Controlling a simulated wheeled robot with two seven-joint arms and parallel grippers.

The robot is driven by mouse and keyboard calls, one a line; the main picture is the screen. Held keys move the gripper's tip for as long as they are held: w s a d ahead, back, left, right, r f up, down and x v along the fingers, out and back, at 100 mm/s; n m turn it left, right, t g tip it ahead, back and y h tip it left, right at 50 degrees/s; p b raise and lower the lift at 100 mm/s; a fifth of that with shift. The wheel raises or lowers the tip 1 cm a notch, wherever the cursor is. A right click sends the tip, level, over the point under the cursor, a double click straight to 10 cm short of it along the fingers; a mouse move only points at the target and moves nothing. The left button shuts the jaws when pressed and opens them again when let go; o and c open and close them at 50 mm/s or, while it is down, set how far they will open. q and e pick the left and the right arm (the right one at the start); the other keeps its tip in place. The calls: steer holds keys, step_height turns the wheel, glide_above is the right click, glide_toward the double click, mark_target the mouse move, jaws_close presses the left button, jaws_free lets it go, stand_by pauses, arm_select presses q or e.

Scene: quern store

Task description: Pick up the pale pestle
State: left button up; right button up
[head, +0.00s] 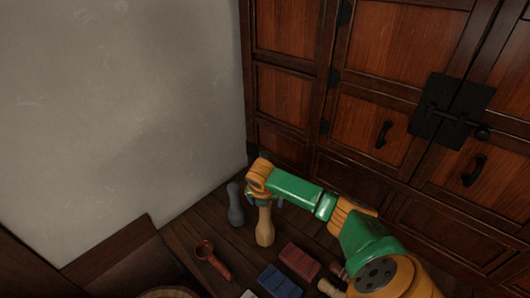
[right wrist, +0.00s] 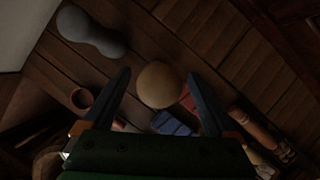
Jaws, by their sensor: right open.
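The pale pestle (head: 265,230) stands upright on the dark wooden floor, below the end of my right arm. In the right wrist view its round pale top (right wrist: 159,85) shows between the two fingers of my right gripper (right wrist: 161,75). The fingers are apart, with a gap on each side of the pestle. In the head view my right gripper (head: 265,196) points down over the pestle, and its fingers are mostly hidden. My left gripper is not in view.
A grey pestle-like piece (head: 236,206) stands just left. A brown scoop (head: 213,259), a red block (head: 300,262) and a blue block (head: 279,281) lie in front. A wooden cabinet (head: 290,100) stands behind, and a plain wall (head: 120,110) is at left.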

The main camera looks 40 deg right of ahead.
mark_target(265, 220)
steer(key=x, duration=0.3)
steer(key=shift+w+f+b, duration=0.15)
steer(key=shift+f+b, duration=0.15)
steer(key=shift+r, duration=0.15)
steer(key=shift+c, duration=0.7)
jaws_close()
steer(key=shift+r, duration=0.15)
